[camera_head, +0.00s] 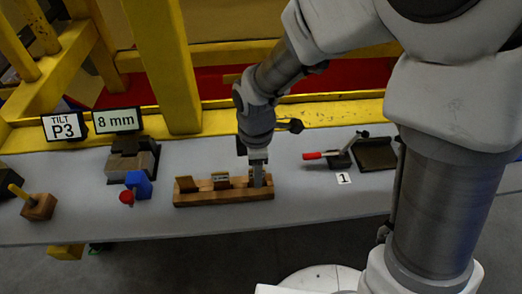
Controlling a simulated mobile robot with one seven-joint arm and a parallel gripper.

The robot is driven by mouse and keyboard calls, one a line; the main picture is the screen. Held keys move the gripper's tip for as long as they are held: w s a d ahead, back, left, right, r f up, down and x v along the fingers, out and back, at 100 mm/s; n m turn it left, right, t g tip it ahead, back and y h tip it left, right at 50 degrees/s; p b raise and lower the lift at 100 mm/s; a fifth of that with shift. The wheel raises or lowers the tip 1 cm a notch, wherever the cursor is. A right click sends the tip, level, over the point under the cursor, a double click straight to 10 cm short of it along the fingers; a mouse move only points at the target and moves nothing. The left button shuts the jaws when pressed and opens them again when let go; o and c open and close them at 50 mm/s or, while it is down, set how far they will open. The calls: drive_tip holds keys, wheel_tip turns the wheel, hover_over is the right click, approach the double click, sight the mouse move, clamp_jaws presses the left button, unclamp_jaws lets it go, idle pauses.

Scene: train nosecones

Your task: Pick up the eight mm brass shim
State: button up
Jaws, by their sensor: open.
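A wooden rack (225,196) lies on the grey table near its front edge. A brass-coloured plate (186,184) stands at its left. A second plate (220,181) with a small dark-and-light label stands near its middle; the label is too small to read. My gripper (258,180) points down at the right end of the rack, its fingers at or just above the wood. Its jaws are open. Whether a shim stands between the fingers is hidden. I cannot tell which plate is the eight mm one.
An "8 mm" sign (115,120) and a "TILT P3" sign (65,126) stand behind a grey block fixture (131,160). A blue block with a red knob (138,184) sits left of the rack. A red-handled clamp (335,156) is right. A yellow post (160,65) rises behind.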

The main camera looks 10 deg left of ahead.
drive_tip(key=shift+f, duration=0.85)
drive_tip(key=shift+c, duration=0.3)
clamp_jaws()
idle(0.5)
